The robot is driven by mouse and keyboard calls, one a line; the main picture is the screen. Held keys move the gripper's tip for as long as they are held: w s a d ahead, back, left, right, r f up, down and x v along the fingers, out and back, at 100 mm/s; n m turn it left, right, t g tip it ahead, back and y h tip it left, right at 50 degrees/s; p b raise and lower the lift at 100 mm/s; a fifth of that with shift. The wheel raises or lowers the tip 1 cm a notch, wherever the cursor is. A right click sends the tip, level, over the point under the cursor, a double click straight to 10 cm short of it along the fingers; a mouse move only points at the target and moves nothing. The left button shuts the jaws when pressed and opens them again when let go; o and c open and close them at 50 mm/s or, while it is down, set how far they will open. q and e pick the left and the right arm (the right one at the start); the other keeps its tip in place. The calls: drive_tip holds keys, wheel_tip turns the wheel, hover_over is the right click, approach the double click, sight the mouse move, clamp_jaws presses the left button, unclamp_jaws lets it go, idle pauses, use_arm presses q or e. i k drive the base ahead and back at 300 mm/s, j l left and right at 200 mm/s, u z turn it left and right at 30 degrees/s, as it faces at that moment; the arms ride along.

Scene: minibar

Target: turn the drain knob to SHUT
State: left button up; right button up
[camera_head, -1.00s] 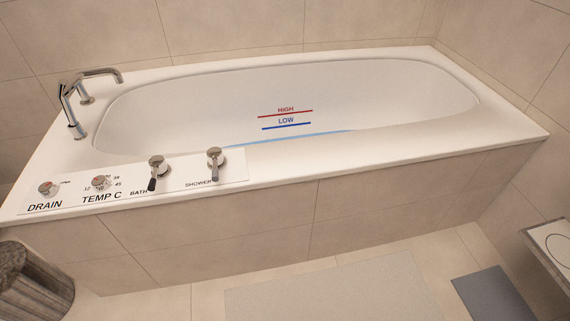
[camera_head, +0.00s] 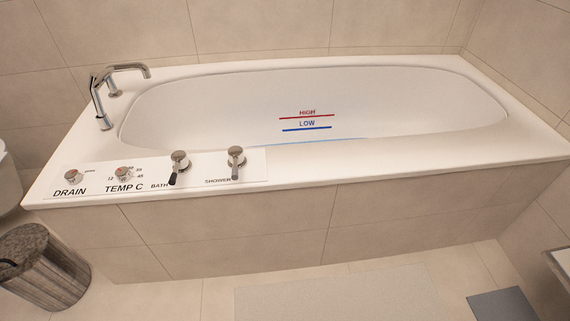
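The drain knob (camera_head: 74,176) is a small round metal knob with a reddish mark, at the left end of a white control panel (camera_head: 255,170) on the bathtub's front rim. The word DRAIN is printed below it. A small label to its right is too small to read for certain, and the knob's setting cannot be told. A thin strip of blue water (camera_head: 335,141) shows inside the tub (camera_head: 400,105), below the blue LOW line. Neither of my grippers is in view.
Right of the drain knob are the temperature knob (camera_head: 124,174), the BATH lever (camera_head: 179,162) and the SHOWER lever (camera_head: 236,160). A faucet (camera_head: 104,92) stands at the tub's left end. A round wooden bin (camera_head: 42,268) stands on the floor at lower left. A mat (camera_head: 335,295) lies in front.

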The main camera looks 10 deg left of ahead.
sight(73, 176)
drive_tip(key=u, duration=1.7)
